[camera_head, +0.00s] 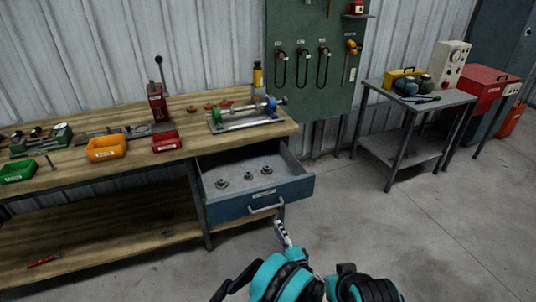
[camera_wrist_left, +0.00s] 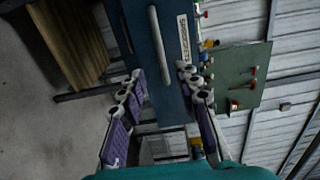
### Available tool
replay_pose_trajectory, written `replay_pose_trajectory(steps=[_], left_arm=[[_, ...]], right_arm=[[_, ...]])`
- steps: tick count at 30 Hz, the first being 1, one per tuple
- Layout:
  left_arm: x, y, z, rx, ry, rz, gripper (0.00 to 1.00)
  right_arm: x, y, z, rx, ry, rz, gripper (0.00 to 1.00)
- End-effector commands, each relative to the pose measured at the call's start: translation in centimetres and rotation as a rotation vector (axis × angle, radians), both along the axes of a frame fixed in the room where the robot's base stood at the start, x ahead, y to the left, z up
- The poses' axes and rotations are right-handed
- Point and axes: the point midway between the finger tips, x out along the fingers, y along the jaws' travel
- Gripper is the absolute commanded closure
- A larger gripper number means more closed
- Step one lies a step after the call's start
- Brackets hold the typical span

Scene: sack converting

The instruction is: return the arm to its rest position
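My left gripper (camera_head: 282,234) is just in front of and below the blue drawer (camera_head: 300,190), close to the right end of its handle (camera_head: 265,208). In the left wrist view, the two fingers of my left gripper (camera_wrist_left: 162,78) are spread apart with nothing between their tips. The drawer handle (camera_wrist_left: 160,45) is ahead of the tips, apart from them as far as I can tell. The drawer stands pulled out under the workbench, with three small round metal parts (camera_head: 250,176) inside. Part of my arm shows at the bottom of the head view. My right gripper is not seen.
The wooden workbench (camera_head: 100,162) carries green, orange (camera_head: 106,148) and red bins, a press (camera_head: 158,102) and a spindle device (camera_head: 243,113). A grey side table (camera_head: 415,102) stands at right. A green tool board (camera_head: 310,60) hangs behind. The floor (camera_head: 400,230) at right is clear.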

Motion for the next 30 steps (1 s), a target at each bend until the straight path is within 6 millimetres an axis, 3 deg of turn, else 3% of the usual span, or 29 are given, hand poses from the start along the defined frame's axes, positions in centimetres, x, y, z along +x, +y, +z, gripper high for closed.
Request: replay_pose_trajectory(steps=[4, 7, 12, 16, 23, 30], left_arm=[[0.6, 0.8, 1.0, -0.022, 0.019, 0.014, 0.67], [1.6, 2.6, 2.9, -0.074, 0.062, 0.043, 0.67], [2.6, 7.7, 7.8, -0.225, 0.171, 0.120, 0.67], [1.8, 11.9, 11.2, -0.356, 0.249, 0.179, 0.67], [-2.7, 18.8, 16.1, -0.603, 0.361, 0.276, 0.67], [-10.7, 24.2, 19.3, -0.877, 0.444, 0.369, 0.67]], right_arm=[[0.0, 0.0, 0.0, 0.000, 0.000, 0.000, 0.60], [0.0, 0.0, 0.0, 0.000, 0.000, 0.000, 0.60], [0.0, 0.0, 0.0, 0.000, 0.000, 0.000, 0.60], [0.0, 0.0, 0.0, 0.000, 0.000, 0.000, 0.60], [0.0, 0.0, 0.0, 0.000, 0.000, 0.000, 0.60], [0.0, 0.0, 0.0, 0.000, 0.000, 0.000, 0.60]])
